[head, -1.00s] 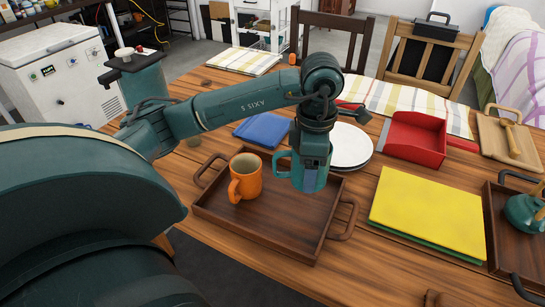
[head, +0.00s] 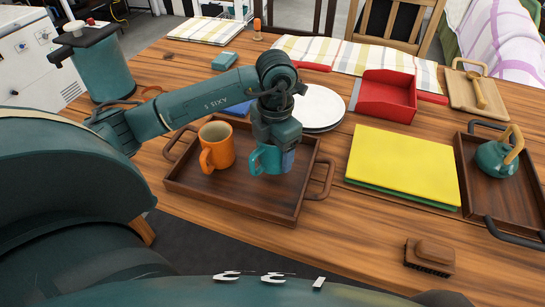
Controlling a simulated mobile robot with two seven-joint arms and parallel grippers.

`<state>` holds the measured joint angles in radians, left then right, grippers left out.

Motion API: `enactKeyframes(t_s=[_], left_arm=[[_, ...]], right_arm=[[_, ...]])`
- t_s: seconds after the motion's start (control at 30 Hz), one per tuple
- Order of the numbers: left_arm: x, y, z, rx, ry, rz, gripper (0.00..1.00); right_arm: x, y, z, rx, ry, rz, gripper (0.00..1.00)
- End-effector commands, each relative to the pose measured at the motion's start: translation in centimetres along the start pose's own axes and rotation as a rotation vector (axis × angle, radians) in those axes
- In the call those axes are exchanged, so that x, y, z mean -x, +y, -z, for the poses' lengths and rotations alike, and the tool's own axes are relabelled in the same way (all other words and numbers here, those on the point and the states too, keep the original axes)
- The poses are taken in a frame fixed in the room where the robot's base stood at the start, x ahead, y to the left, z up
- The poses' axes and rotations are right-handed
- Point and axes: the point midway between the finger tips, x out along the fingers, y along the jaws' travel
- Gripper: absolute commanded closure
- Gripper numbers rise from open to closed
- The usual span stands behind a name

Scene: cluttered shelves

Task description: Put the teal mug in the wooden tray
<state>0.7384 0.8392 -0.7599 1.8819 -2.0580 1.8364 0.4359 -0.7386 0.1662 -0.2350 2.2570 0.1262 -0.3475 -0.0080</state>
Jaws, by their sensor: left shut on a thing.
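The teal mug (head: 262,160) is upright in my left gripper (head: 286,158), which is shut on it. The mug is over the right part of the wooden tray (head: 232,204), just above or at its floor; I cannot tell whether it touches. The gripper body hides the mug's top and right side. The tray is dark brown with wooden loop handles. An orange mug (head: 217,147) stands in its left part, apart from the teal mug. My right gripper is not in view.
Right of the tray lie a yellow board (head: 405,163) and a brush (head: 429,254). Behind are white plates (head: 321,108) and a red dustpan (head: 388,98). A second tray (head: 488,198) with black handles holds a teal kettle (head: 496,160). The tray's front floor is bare.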

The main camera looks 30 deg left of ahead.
Motion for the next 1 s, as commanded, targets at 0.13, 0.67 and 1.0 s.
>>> enactKeyframes(t_s=[0.13, 0.67, 1.0], left_arm=[[-2.1, -0.1, 0.1, 0.000, 0.004, 0.001, 0.62], [-3.7, -0.1, 0.0, -0.001, 0.000, -0.001, 0.27], [-3.7, -0.1, 0.0, -0.001, 0.001, -0.001, 0.09]], right_arm=[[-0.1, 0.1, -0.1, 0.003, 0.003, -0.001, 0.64], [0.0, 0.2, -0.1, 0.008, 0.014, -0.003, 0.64], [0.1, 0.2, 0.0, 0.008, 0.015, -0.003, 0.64]])
